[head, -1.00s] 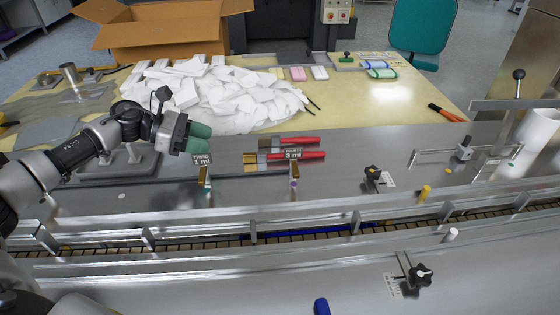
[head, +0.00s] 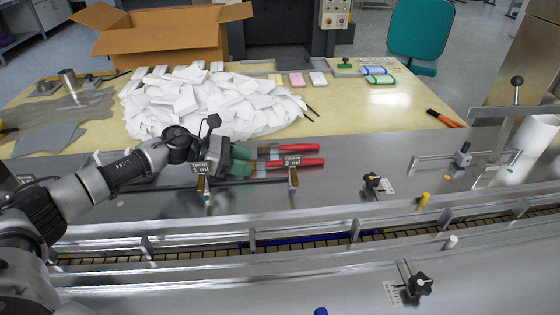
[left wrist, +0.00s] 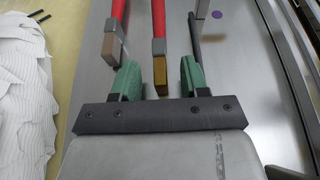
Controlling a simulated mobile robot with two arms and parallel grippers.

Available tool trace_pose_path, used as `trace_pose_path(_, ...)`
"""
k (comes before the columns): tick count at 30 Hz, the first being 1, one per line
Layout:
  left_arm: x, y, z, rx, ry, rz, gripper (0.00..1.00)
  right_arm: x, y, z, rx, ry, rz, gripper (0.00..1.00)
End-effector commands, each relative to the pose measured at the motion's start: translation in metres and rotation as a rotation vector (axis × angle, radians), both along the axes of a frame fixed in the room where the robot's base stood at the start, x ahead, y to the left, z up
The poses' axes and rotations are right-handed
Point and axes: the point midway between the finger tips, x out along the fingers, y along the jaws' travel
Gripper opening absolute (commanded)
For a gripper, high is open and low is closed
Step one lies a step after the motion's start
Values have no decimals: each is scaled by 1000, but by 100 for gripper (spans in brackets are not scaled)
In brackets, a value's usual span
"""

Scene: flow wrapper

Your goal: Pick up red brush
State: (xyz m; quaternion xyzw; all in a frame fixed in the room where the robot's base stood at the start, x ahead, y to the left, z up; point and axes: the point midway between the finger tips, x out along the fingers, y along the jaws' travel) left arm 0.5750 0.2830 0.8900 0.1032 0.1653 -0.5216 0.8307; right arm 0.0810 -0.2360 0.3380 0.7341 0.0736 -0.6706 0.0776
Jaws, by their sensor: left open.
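Two red-handled brushes lie side by side on the metal surface, with bristle ends toward my left gripper (head: 243,160). The farther red brush (head: 300,147) shows at left in the left wrist view (left wrist: 119,14), with tan bristles. The nearer red brush (head: 307,162) also shows in the left wrist view (left wrist: 158,18), with golden-brown bristles. My left gripper is open, its two green fingers pointing along the handles. In the left wrist view the nearer brush's bristle end lies between the fingertips, apart from both.
A "3 ml" label post (head: 292,175) stands just in front of the brushes, and a "1 ml" post (head: 201,182) is beside my gripper. A pile of white packets (head: 200,103) lies behind. A conveyor (head: 330,238) runs along the front. Metal to the right is mostly clear.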

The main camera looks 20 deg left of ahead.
Motion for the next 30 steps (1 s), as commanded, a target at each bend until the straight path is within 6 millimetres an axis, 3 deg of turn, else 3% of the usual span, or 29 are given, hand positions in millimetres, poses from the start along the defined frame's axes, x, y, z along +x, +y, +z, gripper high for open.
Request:
trace_pose_path(9, 3, -5, -3, 2, 0, 1, 45, 1, 1, 1, 1, -2, 0, 43)
trace_pose_path(18, 2, -5, -3, 1, 0, 1, 0, 1, 1, 1, 1, -2, 0, 43)
trace_pose_path(30, 3, -4, 3, 2, -2, 0, 0, 1, 1, 1, 1, -2, 1, 43)
